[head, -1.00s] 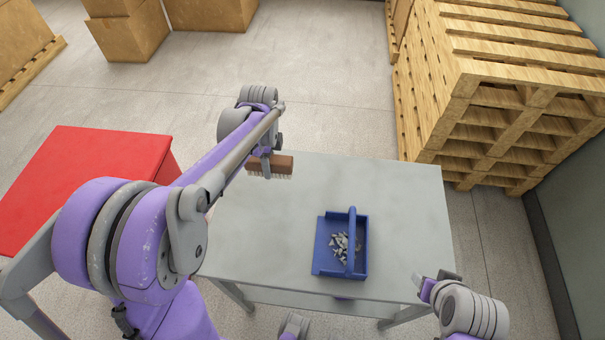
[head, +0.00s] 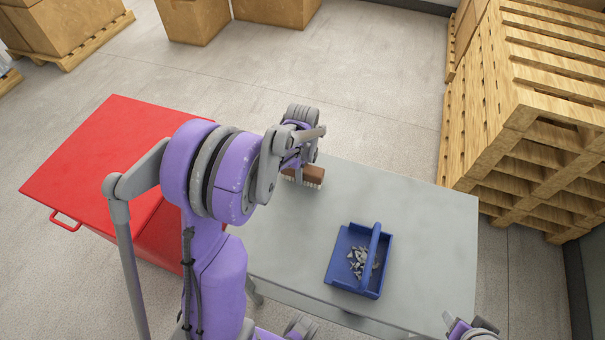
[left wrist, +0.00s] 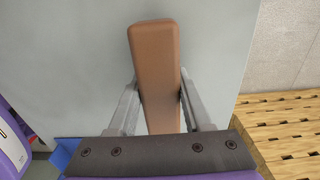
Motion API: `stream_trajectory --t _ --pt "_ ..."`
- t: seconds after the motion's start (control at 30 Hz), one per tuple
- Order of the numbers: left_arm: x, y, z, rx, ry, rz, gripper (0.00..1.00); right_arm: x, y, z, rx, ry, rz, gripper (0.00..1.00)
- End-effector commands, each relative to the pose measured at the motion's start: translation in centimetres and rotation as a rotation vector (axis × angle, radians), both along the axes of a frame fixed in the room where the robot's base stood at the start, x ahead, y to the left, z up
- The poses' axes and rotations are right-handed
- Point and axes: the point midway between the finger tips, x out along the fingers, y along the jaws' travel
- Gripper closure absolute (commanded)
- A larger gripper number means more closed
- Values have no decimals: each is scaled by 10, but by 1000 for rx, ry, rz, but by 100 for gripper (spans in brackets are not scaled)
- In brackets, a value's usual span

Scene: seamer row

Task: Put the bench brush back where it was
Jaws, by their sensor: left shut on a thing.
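The bench brush (head: 310,175) has a brown wooden block with pale bristles underneath. My left gripper (head: 299,171) is shut on it at the far left part of the grey table (head: 420,215). In the left wrist view, the brown block (left wrist: 155,50) lies between the two fingers of the left gripper (left wrist: 158,90), with grey surface behind it. I cannot tell whether the bristles touch the table. My right gripper (head: 459,325) is only partly in view at the bottom right, and its jaws do not show clearly.
A blue tray (head: 340,255) with a handle and grey scraps stands on the table's near part. A red cabinet (head: 105,160) stands left of the table. Stacked wooden pallets (head: 520,150) stand at the right. The table's right side is clear.

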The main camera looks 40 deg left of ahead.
Motion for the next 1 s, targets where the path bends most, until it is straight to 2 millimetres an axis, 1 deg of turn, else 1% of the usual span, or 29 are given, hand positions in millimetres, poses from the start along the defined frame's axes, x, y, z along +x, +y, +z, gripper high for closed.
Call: stream_trajectory --t 0.03,0.1,0.33,0.47,0.5,0.57,0.6,0.63,0.9,1.0 --pt "0 0 -8 0 0 0 100 0 0 -1 0 1 0 49" --pt "0 0 -13 0 0 0 100 0 0 -1 0 1 0 49" --pt "0 0 -13 0 0 0 100 0 0 -1 0 1 0 49" --pt "0 0 -17 0 1 0 100 -2 0 -6 0 3 0 49" --pt "0 0 -16 0 0 0 43 -1 0 -5 0 3 0 49" --pt "0 0 -16 0 0 0 32 -1 0 -5 0 2 0 49" --pt "0 0 -16 0 0 0 25 -1 0 -4 0 2 0 49" --pt "0 0 -15 0 0 0 20 -1 0 -4 0 2 0 49" --pt "0 0 -15 0 0 0 20 -1 0 -4 0 2 0 49" --pt "0 0 -10 0 -1 0 20 0 0 1 0 -1 0 49"
